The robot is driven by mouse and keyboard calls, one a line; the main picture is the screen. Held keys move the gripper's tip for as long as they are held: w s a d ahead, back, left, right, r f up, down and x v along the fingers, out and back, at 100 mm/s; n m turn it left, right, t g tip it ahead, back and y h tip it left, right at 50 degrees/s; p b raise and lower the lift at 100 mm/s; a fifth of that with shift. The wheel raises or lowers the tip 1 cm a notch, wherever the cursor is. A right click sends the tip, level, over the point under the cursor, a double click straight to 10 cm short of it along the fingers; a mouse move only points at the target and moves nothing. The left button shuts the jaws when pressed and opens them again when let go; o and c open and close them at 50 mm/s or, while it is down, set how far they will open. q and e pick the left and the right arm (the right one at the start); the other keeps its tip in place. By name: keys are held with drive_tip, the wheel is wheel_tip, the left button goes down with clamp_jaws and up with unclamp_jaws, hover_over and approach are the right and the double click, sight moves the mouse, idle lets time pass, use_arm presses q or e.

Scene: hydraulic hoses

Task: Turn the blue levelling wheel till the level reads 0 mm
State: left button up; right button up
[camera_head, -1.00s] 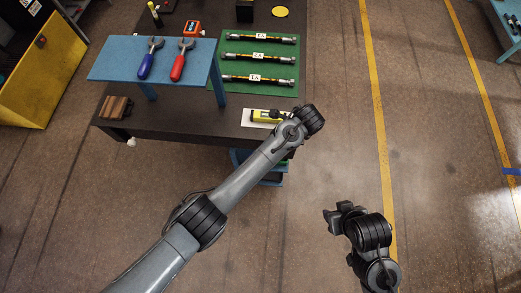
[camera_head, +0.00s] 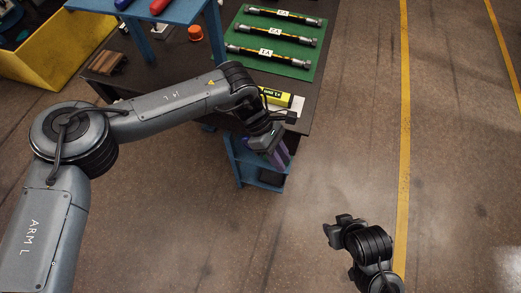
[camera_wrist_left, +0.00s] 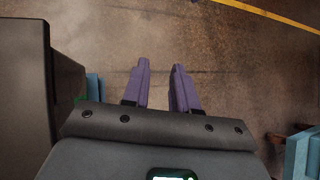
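The yellow level (camera_head: 278,97) lies on a white plate (camera_head: 298,105) at the table's near right corner, partly hidden by my left arm. Its reading is too small to make out. I cannot make out the blue levelling wheel in either view. My left gripper (camera_head: 281,155) hangs just off the table's front edge, below the level and in front of a blue stand. In the left wrist view its two purple fingers (camera_wrist_left: 161,86) are apart with nothing between them. My right gripper (camera_head: 330,229) is over the floor at lower right, and its fingers are unclear.
The dark table (camera_head: 312,100) carries a green mat (camera_head: 312,70) with several labelled hoses, an orange object (camera_head: 195,32) and brown blocks (camera_head: 107,63). A blue shelf (camera_head: 195,10) holds tools. The blue stand (camera_head: 243,168) is under the table's front. The floor at right is clear.

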use_arm(q)
drive_tip(key=w+a+r+n+t+y+b, duration=0.15)
drive_tip(key=w+a+r+t+b, duration=0.35)
drive_tip(key=w+a, duration=0.6)
drive_tip(key=shift+g, duration=0.4)
drive_tip(key=b+x, duration=0.4)
drive_tip(key=x, duration=0.6)
drive_tip(key=shift+f, duration=0.25)
use_arm(e)
wheel_tip(320, 180, down, 12)
drive_tip(key=shift+r, duration=0.2)
drive_tip(key=shift+w+d, duration=0.1)
use_arm(q)
clamp_jaws()
drive_tip(key=d+y+p, duration=0.1)
drive_tip(key=y+p, duration=0.1)
drive_tip(key=d+t+y+p, duration=0.1)
drive_tip(key=p, duration=0.2)
drive_tip(key=shift+s+r+y+p, duration=0.1)
drive_tip(key=shift+s+y+p, duration=0.2)
drive_tip(key=shift+s+y, duration=0.05)
drive_tip(key=shift+s+d+f+t+y+p, duration=0.1)
drive_tip(key=shift+d+f+t+y+p, duration=0.25)
drive_tip(key=shift+y, duration=0.55)
use_arm(e)
wheel_tip(320, 180, up, 7)
